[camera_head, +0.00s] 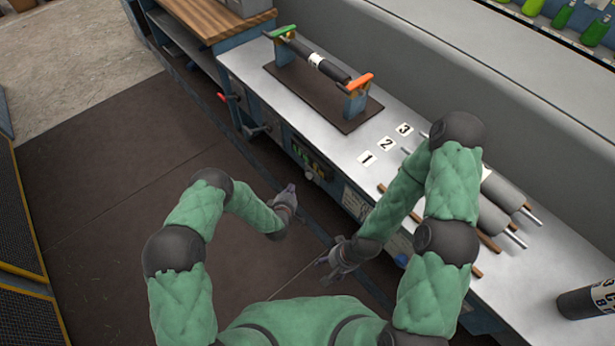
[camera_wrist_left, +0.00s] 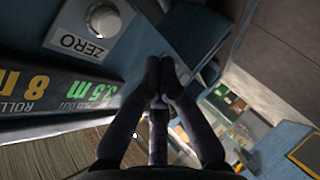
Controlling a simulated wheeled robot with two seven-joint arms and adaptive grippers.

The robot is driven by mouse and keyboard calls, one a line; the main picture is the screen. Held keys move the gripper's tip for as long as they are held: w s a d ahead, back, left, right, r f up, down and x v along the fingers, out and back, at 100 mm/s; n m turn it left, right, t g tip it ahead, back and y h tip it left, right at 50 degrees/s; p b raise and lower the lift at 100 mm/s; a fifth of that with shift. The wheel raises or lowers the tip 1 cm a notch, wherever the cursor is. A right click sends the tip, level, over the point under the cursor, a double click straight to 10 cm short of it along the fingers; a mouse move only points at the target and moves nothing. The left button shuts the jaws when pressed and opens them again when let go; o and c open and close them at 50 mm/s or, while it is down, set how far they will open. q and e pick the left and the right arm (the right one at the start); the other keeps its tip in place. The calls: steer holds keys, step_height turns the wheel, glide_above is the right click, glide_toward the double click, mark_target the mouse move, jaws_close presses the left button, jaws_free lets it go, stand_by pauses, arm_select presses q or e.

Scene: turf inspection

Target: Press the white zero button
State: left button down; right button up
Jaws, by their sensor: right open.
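The white zero button (camera_wrist_left: 103,20) is a round white knob on a light panel marked ZERO, at the upper left of the left wrist view. My left gripper (camera_head: 292,192) is a little in front of the bench face, apart from the button. In the left wrist view its fingertips (camera_wrist_left: 160,80) meet with nothing between them, to the lower right of the button. My right gripper (camera_head: 326,268) is open and empty, lower in the head view, near the bench front.
A display (camera_wrist_left: 60,92) with green and amber digits sits beside the button. The metal bench top (camera_head: 330,145) carries a roller on a stand (camera_head: 318,64), number cards (camera_head: 386,144) and several dark rolls (camera_head: 490,200). The dark floor mat (camera_head: 110,180) at left is clear.

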mark_target(309, 176)
arm_select(q)
steer(key=shift+w+d+b, duration=0.4)
steer(key=shift+w+d, duration=0.35)
steer(key=shift+d, duration=0.3)
steer(key=shift+w+d+b, duration=0.4)
steer(key=shift+w+d, duration=0.35)
steer(key=shift+d, duration=0.25)
steer(key=shift+d, duration=0.1)
steer(key=shift+w+d+f+b, duration=0.1)
steer(key=shift+w+d+b, duration=0.15)
steer(key=shift+b, duration=0.15)
steer(key=shift+w+d+b, duration=0.3)
steer(key=shift+d+b, duration=0.05)
steer(key=shift+d, duration=0.05)
stand_by(0.8)
steer(key=shift+s+a, duration=0.1)
steer(key=shift+a, duration=0.05)
steer(key=shift+s+a, duration=0.5)
steer(key=shift+a, duration=0.1)
stand_by(0.3)
